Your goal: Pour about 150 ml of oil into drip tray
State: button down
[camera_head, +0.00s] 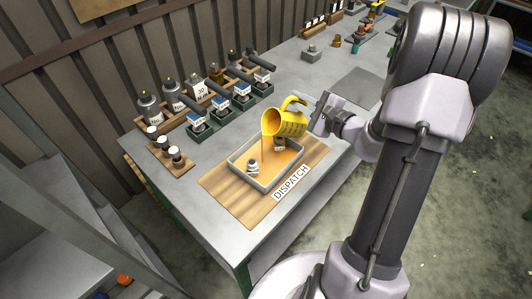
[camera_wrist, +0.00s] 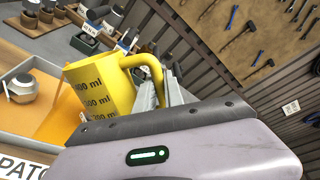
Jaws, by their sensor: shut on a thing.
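My gripper (camera_head: 318,110) is shut on the handle of a yellow measuring jug (camera_head: 287,122). In the wrist view, grey fingers (camera_wrist: 162,92) are at the handle, and the jug (camera_wrist: 98,88) shows printed ml marks. The jug is tilted with its mouth to the left, above the drip tray (camera_head: 264,187). A thin orange oil stream (camera_head: 262,146) falls from its lip into the tray. Orange oil covers the tray floor. A grey metal part (camera_head: 252,166) stands in the oil, with another partly hidden below the jug. The oil level inside the jug is hidden.
The tray stands on a wooden board (camera_head: 223,185) beside a DISPATCH label (camera_head: 291,183). Racks of bottles and blue-and-white units (camera_head: 240,95) stand behind it. The bench's front-left corner is clear.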

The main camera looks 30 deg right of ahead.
jog(key=shift+a+r+n, duration=0.15)
jog(key=shift+a+n, duration=0.25)
dwell(2.9)
